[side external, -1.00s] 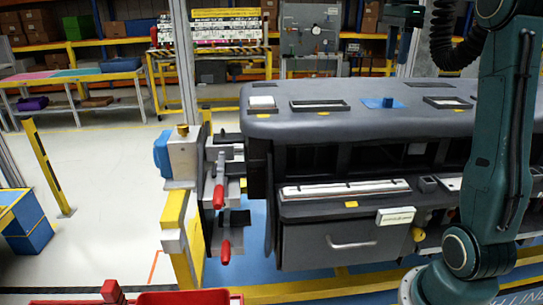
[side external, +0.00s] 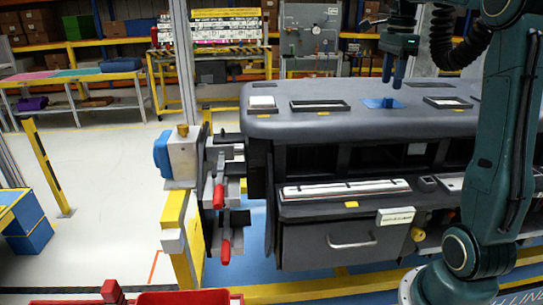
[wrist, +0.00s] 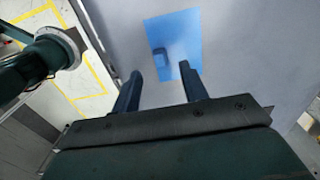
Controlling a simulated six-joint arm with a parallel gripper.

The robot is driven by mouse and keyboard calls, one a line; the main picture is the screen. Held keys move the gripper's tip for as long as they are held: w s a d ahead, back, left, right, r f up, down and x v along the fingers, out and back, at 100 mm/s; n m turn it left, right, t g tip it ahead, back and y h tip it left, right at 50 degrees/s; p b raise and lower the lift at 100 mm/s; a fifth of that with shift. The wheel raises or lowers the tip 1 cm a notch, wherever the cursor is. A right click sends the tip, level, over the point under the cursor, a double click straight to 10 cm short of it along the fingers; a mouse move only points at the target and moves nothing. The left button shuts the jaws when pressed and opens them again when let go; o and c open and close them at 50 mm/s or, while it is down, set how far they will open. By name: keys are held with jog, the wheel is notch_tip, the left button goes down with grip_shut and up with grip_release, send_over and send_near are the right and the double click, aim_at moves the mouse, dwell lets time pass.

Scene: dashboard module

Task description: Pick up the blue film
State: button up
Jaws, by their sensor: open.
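The blue film (side external: 372,103) lies flat on top of the grey dashboard module (side external: 330,125).
Dark-framed recesses flank the film, one to the left (side external: 320,105) and one to the right (side external: 448,102). A white pad (side external: 262,102) lies at the module's left end. A fixture with red handles (side external: 218,195) stands at the left. The module top around the film is clear.

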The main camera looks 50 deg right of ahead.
aim_at(389, 98)
jog(key=shift+f, duration=2.4)
grip_shut()
